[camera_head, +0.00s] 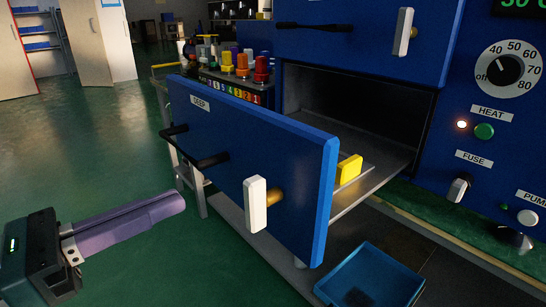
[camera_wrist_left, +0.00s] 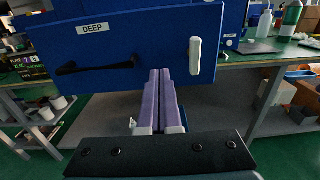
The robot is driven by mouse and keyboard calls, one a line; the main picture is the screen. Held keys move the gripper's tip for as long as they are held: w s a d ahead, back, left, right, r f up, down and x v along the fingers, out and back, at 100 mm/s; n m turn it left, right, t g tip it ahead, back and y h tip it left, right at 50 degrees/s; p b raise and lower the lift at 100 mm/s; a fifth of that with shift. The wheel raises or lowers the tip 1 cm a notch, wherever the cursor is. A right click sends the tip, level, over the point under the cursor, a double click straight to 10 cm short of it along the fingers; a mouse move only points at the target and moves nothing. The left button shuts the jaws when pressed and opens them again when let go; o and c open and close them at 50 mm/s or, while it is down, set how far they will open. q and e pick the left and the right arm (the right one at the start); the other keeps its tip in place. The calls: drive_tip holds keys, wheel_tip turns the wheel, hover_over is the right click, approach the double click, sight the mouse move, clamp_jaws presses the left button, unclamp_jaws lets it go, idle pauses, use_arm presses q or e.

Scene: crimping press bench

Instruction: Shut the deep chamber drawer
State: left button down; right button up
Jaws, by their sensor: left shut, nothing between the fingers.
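The deep chamber drawer (camera_head: 225,150) is a blue front labelled DEEP, standing pulled out from the blue cabinet in the head view. It has a black bar handle (camera_head: 198,160) and a white upright latch lever (camera_head: 255,204). In the left wrist view the drawer front (camera_wrist_left: 140,45) fills the upper part. My left gripper (camera_head: 182,200), with purple fingers, is shut and empty, in front of the drawer front and to the left of the lever in the head view. I cannot tell whether the fingertips touch it. My right gripper is not in view.
A yellow block (camera_head: 349,169) lies inside the open drawer. A blue tray (camera_head: 372,278) stands below it. A rack of coloured-cap bottles (camera_head: 240,68) is behind the drawer. A control panel (camera_head: 490,150) is at the right. Green floor (camera_head: 90,140) is clear at the left.

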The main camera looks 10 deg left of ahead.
sight(248, 171)
use_arm(q)
drive_tip(key=x, duration=0.8)
drive_tip(key=shift+w+d, duration=0.1)
drive_tip(key=shift+d, duration=0.05)
